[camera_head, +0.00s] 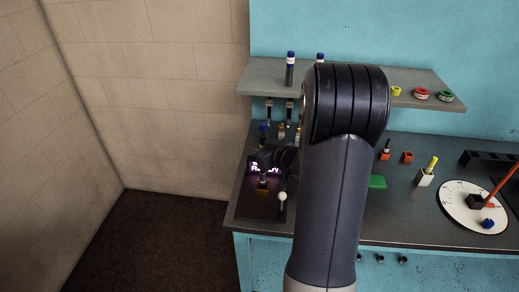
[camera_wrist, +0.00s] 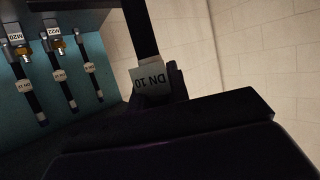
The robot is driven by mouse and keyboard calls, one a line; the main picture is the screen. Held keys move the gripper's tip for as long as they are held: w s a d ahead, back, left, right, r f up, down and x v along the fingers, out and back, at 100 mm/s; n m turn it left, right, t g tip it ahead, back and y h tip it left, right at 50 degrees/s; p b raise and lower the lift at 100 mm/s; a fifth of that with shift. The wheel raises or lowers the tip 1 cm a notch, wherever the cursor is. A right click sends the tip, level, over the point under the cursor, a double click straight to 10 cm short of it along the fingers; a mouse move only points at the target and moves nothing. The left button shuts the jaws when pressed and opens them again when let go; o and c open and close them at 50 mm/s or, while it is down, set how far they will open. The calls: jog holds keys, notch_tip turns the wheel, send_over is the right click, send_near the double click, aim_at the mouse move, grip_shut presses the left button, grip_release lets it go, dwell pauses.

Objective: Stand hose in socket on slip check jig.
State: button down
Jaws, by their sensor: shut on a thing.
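My gripper (camera_wrist: 165,88) is shut on a black hose (camera_wrist: 142,32) with a white label reading DN 10. In the head view my gripper (camera_head: 266,157) is dark and partly hidden behind my arm, over the left end of the bench. A blue-topped piece (camera_head: 263,128) stands just above it, apparently the held hose's upper end. The slip check jig seems to be the unit with a lit purple display (camera_head: 264,169). An orange-brown piece (camera_head: 262,185) is just below it; I cannot tell whether it is the hose's fitting or the socket. The hose's lower end is not clear.
A shelf (camera_head: 270,88) above the bench carries upright blue-capped hoses (camera_head: 290,68) and coloured rings (camera_head: 421,94). Labelled hoses (camera_wrist: 61,78) hang in the wrist view. A white-knobbed lever (camera_head: 282,197) is close right of the display. A round dial (camera_head: 455,205) lies far right.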

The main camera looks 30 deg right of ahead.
jog(key=shift+f+b, duration=1.15)
jog(key=shift+f, duration=0.4)
jog(key=shift+r, duration=0.15)
jog(key=shift+r+p, duration=1.3)
jog(key=shift+p, duration=0.5)
dwell(0.5)
jog(key=shift+f+b, duration=1.15)
jog(key=shift+f, duration=0.35)
jog(key=c, duration=1.3)
grip_release()
jog(key=shift+r, duration=0.1)
jog(key=v, duration=1)
jog(key=shift+s+r, duration=0.2)
jog(key=shift+s, duration=0.15)
